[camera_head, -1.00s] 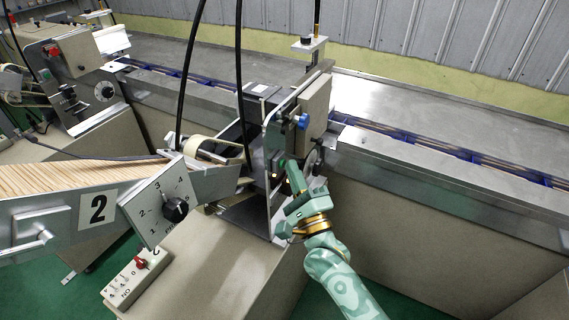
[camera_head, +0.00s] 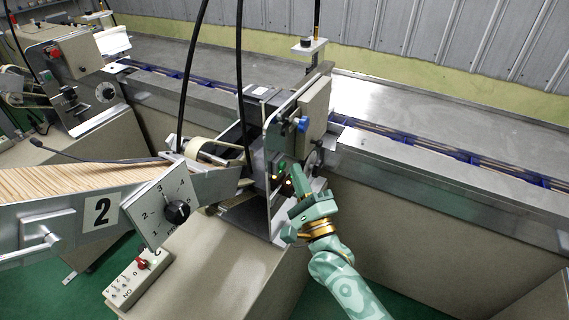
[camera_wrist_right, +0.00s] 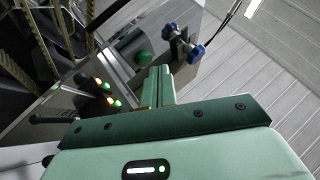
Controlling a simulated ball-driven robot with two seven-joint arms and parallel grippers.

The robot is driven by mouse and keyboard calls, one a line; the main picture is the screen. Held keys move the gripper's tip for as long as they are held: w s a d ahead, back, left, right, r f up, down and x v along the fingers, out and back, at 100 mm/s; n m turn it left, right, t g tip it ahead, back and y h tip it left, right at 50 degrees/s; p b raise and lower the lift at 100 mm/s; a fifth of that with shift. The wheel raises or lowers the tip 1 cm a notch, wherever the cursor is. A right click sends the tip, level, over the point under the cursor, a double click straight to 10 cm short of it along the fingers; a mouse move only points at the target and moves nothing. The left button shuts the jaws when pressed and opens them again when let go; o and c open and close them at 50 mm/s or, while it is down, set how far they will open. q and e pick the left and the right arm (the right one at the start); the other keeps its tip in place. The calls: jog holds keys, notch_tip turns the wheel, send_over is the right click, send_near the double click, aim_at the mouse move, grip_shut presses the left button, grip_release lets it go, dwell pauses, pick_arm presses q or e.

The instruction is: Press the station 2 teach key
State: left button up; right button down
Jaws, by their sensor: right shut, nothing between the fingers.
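The station 2 machine (camera_head: 315,105) has an upright control panel near the middle of the head view. I cannot read which control is the teach key. My right gripper (camera_head: 296,172) is shut and empty, pointing at the panel; its fingers (camera_wrist_right: 158,72) appear slightly apart from the button. My left gripper is not in view.
A blue knob (camera_head: 301,123) sticks out above the fingers. A switch box (camera_head: 137,277) lies below. Black cables hang in front. The conveyor (camera_head: 440,155) runs right.

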jog(key=shift+d, duration=0.15)
jog(key=s+d+p, duration=0.1)
jog(key=d, duration=0.1)
jog(key=s+d+p, duration=0.1)
jog(key=s+d, duration=0.1)
dwell(0.5)
dwell(0.7)
